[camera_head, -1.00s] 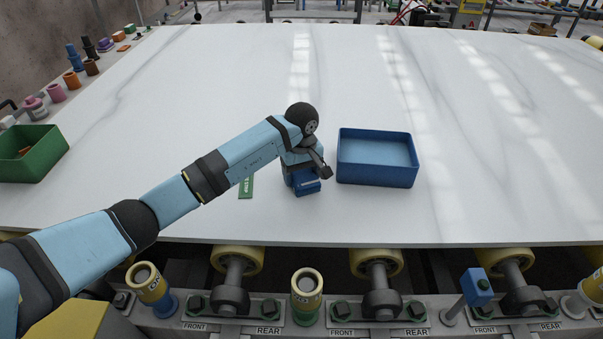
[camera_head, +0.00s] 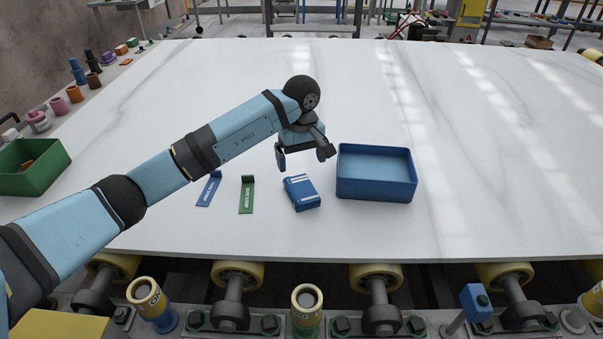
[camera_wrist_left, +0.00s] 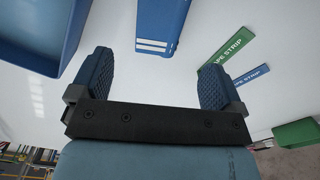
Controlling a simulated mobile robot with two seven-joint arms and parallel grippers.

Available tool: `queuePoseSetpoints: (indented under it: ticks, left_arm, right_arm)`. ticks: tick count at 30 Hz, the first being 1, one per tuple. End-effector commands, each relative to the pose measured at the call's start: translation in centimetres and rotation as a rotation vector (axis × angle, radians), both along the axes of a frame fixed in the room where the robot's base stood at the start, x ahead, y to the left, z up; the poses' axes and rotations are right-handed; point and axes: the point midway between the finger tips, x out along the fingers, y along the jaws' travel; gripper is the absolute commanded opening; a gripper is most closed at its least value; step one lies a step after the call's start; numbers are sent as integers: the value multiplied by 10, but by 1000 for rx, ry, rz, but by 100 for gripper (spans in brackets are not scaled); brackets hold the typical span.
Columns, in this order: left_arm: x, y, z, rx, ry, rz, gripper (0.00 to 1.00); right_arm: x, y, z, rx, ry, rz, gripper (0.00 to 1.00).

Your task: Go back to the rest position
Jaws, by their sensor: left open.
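My left gripper (camera_head: 304,160) is open and empty above the white slab (camera_head: 450,215), a little behind a blue box with white stripes (camera_head: 302,192). The striped blue box lies on the slab, apart from the gripper. In the left wrist view the two finger pads (camera_wrist_left: 155,82) are spread wide, and the striped box (camera_wrist_left: 160,25) lies beyond them. My right gripper does not show.
A blue open tray (camera_head: 375,190) stands right of the striped box and looks empty. A green strip (camera_head: 247,195) and a blue strip (camera_head: 209,189) lie to its left. A green bin (camera_head: 35,170) stands at the far left. The slab's right side is clear.

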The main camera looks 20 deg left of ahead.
Motion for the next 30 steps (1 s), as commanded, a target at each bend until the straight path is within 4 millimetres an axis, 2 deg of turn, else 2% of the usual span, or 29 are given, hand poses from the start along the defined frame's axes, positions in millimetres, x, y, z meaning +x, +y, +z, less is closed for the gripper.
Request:
queuePoseSetpoints:
  ticks: [1, 6, 21, 25, 30]
  left_arm:
    - [1, 0, 8, 0, -2, 0, 94]
    - [0, 0, 20, 1, 1, -1, 94]
    - [0, 0, 25, 0, 0, -1, 94]
    - [0, 0, 45, 0, 0, -1, 94]
    - [0, 0, 85, 0, 0, -1, 94]
  right_arm:
    - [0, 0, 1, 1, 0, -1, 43]
    - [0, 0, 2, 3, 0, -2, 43]
    - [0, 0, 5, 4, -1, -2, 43]
    - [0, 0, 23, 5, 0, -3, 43]
    - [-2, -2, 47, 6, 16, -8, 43]
